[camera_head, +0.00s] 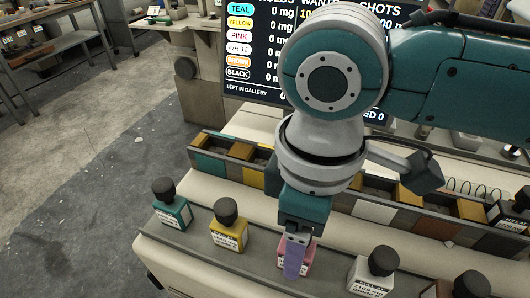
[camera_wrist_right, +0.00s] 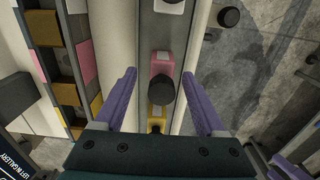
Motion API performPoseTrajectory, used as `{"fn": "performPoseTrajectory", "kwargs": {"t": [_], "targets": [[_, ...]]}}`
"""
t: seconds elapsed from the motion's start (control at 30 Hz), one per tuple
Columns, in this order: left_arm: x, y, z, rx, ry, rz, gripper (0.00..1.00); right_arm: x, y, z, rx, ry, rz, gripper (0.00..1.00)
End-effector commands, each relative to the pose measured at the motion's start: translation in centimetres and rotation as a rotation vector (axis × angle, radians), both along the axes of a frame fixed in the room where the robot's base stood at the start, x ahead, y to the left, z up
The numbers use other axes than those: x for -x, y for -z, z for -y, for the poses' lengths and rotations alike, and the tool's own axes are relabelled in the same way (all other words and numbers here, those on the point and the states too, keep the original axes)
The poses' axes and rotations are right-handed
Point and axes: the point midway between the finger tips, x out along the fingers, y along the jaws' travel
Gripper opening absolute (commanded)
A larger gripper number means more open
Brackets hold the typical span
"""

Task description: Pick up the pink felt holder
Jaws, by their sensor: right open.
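The pink felt holder (camera_head: 309,256) is a small pink block with a white label, standing on the front ledge between the yellow and white ones. In the right wrist view its pink body (camera_wrist_right: 162,63) and round dark knob (camera_wrist_right: 161,91) show between the purple fingers. My right gripper (camera_head: 293,262) points down over it and hides its knob and part of its front in the head view. The right gripper (camera_wrist_right: 160,75) is open, with a finger on either side and visible gaps to the holder. A purple piece at the wrist view's lower right may be my left gripper (camera_wrist_right: 290,166).
Teal (camera_head: 172,212), yellow (camera_head: 229,233) and white (camera_head: 372,276) holders stand along the same ledge, with gaps between them. A divided bin row (camera_head: 230,168) runs behind. A dark count screen (camera_head: 255,60) stands at the back. Floor lies open at left.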

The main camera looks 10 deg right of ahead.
Motion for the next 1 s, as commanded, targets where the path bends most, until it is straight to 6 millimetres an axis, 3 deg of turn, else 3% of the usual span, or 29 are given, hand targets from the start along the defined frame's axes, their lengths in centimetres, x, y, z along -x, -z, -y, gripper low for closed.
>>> {"fn": "performPoseTrajectory", "kwargs": {"t": [0.1, 0.2, 0.47, 1.0], "targets": [[0.0, 0.5, 0.0, 0.000, 0.000, 0.000, 0.67, 0.1, 2.1, -0.2, 0.001, 0.002, -0.003, 0.72], [0.0, 0.6, 0.0, 0.000, 0.000, 0.000, 0.67, 0.1, 3.0, -0.2, 0.000, 0.000, -0.001, 0.72], [0.0, 0.6, 0.1, 0.004, -0.003, 0.000, 0.67, 0.0, 3.2, -0.3, -0.001, -0.001, 0.001, 0.72], [0.0, 0.5, 0.3, 0.010, -0.007, 0.001, 0.67, 0.0, 3.2, -0.2, -0.001, 0.000, 0.001, 0.12]]}}
